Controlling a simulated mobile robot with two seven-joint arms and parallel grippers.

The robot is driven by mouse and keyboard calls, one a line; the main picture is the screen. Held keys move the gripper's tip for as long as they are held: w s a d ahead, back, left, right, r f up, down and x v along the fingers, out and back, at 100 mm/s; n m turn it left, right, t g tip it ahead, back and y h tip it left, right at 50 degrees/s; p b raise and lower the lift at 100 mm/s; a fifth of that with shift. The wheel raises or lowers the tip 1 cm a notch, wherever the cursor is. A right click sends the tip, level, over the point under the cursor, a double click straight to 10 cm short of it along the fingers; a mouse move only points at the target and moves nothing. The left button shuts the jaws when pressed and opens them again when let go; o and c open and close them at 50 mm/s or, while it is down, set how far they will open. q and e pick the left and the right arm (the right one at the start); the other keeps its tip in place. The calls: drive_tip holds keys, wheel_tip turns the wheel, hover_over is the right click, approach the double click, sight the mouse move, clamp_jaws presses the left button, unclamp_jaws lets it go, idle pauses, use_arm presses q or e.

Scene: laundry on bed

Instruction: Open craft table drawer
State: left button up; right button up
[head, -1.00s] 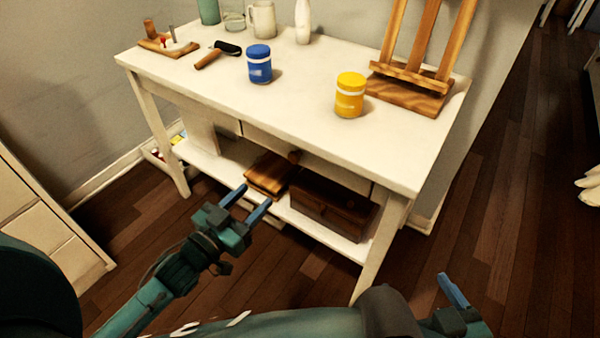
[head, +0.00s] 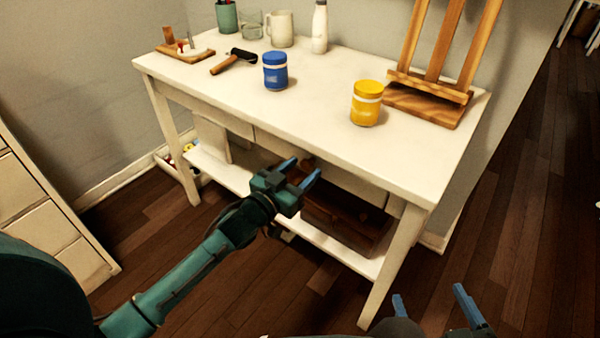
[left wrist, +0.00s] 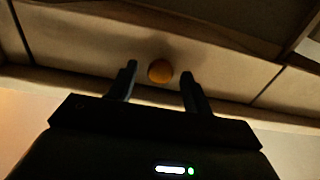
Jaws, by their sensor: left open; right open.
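The white craft table (head: 240,92) stands ahead, with a drawer front (head: 345,180) under its top. The drawer looks shut. Its round wooden knob (left wrist: 160,71) shows in the left wrist view, beyond and between my left fingertips; in the head view my gripper mostly hides it. My left gripper (head: 300,170) is open and empty in front of the drawer, and it also shows in the left wrist view (left wrist: 158,76). I cannot tell whether its fingers touch the knob. My right gripper (head: 430,300) is open and empty at the bottom of the head view, away from the table.
On the tabletop are a blue jar (head: 275,72), a yellow jar (head: 366,103), a wooden easel (head: 430,100), a roller (head: 235,60), a mug and a bottle (head: 319,28). A wooden box (head: 345,222) sits on the lower shelf. A white cabinet (head: 35,215) stands left.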

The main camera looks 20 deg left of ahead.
use_arm(q)
drive_tip(key=shift+c, duration=0.5)
clamp_jaws()
